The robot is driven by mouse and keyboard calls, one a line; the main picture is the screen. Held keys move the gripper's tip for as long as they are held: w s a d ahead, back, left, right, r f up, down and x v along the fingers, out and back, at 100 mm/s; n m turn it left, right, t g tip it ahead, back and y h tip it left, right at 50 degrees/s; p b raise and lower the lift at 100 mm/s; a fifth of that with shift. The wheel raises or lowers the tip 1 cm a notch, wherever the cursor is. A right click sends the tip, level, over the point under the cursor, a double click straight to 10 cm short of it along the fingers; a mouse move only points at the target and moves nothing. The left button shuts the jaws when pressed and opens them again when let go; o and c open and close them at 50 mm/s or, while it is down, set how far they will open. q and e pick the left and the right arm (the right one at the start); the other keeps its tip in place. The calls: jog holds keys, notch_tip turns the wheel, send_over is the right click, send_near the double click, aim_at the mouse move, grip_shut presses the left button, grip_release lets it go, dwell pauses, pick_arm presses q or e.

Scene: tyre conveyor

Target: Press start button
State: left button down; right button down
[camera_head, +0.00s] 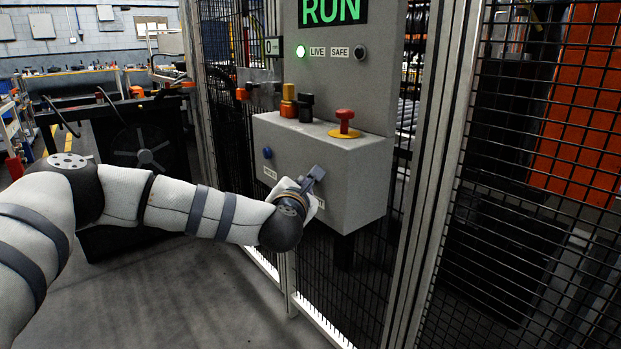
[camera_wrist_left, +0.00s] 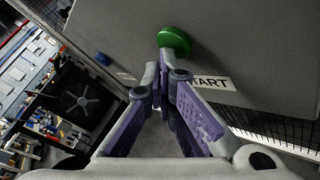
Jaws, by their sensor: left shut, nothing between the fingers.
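The green start button (camera_wrist_left: 176,40) sticks out of the grey control box (camera_head: 335,160), above a partly covered label (camera_wrist_left: 212,83) ending in "ART". My left gripper (camera_head: 314,176) is at the front face of the box, its fingers shut and empty. In the left wrist view its fingertips (camera_wrist_left: 165,58) overlap the lower left edge of the green button; I cannot tell whether they touch it. In the head view the gripper hides the green button. My right gripper is in neither view.
A blue button (camera_head: 267,153) sits left of my gripper on the box. A red mushroom button (camera_head: 345,124) on a yellow base stands on top. The panel above shows a green "RUN" display (camera_head: 332,11) and a lit LIVE lamp (camera_head: 301,51). Mesh fence (camera_head: 540,150) stands at the right.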

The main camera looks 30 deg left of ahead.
pick_arm(q)
jog(key=shift+s, duration=0.1)
jog(key=shift+s+a+p, duration=0.35)
jog(key=shift+s, duration=0.4)
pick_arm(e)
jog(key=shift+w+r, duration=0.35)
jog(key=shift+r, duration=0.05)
